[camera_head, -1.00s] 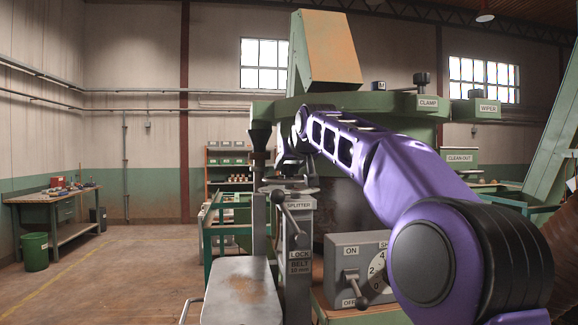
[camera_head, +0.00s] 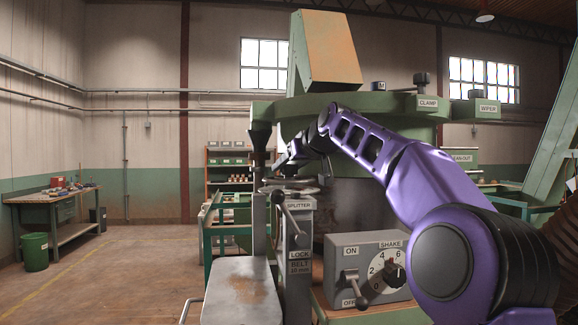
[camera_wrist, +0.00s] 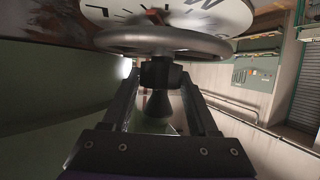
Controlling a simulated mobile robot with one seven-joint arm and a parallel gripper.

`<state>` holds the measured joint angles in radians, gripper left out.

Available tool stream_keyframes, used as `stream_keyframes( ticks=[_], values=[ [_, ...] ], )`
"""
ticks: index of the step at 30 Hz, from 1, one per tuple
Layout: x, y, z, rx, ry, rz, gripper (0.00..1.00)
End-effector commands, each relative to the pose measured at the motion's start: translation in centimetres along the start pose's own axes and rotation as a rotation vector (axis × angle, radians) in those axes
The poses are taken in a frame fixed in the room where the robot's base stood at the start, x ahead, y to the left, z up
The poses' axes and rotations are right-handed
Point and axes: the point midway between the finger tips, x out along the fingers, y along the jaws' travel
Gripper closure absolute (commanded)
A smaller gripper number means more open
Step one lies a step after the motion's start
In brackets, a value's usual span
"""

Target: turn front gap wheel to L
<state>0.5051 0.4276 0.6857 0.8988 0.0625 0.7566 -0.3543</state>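The gap wheel, a grey ring handwheel (camera_wrist: 165,42), fills the top of the wrist view. Behind its rim is a white dial (camera_wrist: 185,14) with black letters and ticks, seen upside down and cut off, and a red pointer mark. I cannot tell whether the fingers touch the hub.
The grey control box (camera_head: 366,272) with a switch and SHAKE knob stands under my arm. A splitter post (camera_head: 299,245) with a lever is just left of it. The large green hopper (camera_head: 350,108) rises behind. Open floor lies to the left.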

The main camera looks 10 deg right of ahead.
Motion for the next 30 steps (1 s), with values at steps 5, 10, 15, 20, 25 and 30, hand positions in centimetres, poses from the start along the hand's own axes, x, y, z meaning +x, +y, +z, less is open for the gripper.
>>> stream_keyframes(
  ticks=[5, 10, 15, 20, 25, 30],
  values=[
    [0.0, 0.0, -0.01, 0.001, 0.001, 0.0, 0.17],
    [-0.01, 0.0, -0.05, 0.001, 0.002, 0.001, 0.17],
    [-0.04, -0.11, -0.11, 0.01, 0.002, 0.029, 0.17],
    [-0.06, -0.25, -0.15, 0.04, 0.003, 0.104, 0.17],
    [-0.02, -0.27, -0.16, 0.081, 0.003, 0.202, 0.17],
    [0.04, -0.28, -0.14, 0.119, 0.002, 0.296, 0.17]
  ],
)
